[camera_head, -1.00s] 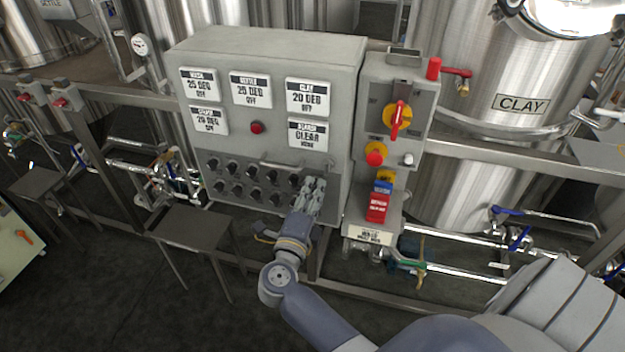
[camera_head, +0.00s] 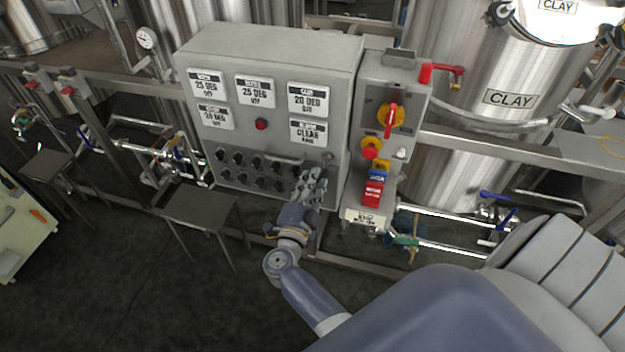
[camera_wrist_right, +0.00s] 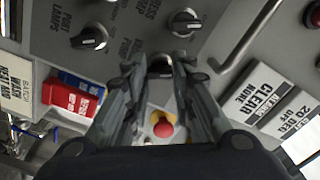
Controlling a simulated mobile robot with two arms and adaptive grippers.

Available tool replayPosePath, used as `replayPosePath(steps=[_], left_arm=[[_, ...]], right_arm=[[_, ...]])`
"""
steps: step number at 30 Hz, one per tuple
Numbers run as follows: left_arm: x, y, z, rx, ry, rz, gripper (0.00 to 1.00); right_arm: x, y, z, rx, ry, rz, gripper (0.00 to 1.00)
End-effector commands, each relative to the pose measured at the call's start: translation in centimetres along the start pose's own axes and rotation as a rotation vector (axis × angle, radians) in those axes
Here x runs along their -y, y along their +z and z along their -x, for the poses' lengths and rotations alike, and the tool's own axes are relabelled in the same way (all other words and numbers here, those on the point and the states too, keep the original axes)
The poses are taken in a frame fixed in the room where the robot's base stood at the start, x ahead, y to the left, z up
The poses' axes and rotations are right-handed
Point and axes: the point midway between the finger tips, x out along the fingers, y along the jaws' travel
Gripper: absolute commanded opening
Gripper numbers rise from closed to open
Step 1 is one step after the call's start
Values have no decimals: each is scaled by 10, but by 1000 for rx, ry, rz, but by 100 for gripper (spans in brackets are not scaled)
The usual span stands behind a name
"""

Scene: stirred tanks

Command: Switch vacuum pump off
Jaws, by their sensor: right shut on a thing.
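The grey control box (camera_head: 275,48) carries rows of black rotary knobs on its lower front panel. My right gripper (camera_head: 318,172) is at the right end of these rows and hides the knobs there. In the right wrist view, my right gripper (camera_wrist_right: 160,72) has its fingers closed around a dark knob (camera_wrist_right: 160,62). The label beside this knob is partly hidden; a word like "PUMP" shows. Which way the knob points is hidden by the fingers. My left gripper is not in view.
A side box holds a red rotary switch (camera_head: 390,120), a red push button (camera_head: 370,149) and blue and red blocks (camera_head: 373,193). A bar handle (camera_wrist_right: 240,38) is close to the fingers. A steel tank labelled CLAY (camera_head: 500,60) stands at right.

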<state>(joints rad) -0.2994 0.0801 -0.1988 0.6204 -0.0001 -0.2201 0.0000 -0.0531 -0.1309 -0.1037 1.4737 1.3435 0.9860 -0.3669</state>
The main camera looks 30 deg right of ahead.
Motion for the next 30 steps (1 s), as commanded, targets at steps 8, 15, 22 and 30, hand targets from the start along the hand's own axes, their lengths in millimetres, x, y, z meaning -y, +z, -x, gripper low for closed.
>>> replayPosePath(steps=[8, 15, 22, 30], left_arm=[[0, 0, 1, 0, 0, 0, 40], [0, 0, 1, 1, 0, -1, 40], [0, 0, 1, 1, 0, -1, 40], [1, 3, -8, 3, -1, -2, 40]], right_arm=[[-2, 1, 1, 2, 3, 12, 0], [-2, 1, 1, 2, 3, 12, 39], [-1, 0, 0, 1, 1, 10, 43], [-3, 2, 0, 0, -1, -29, 43]])
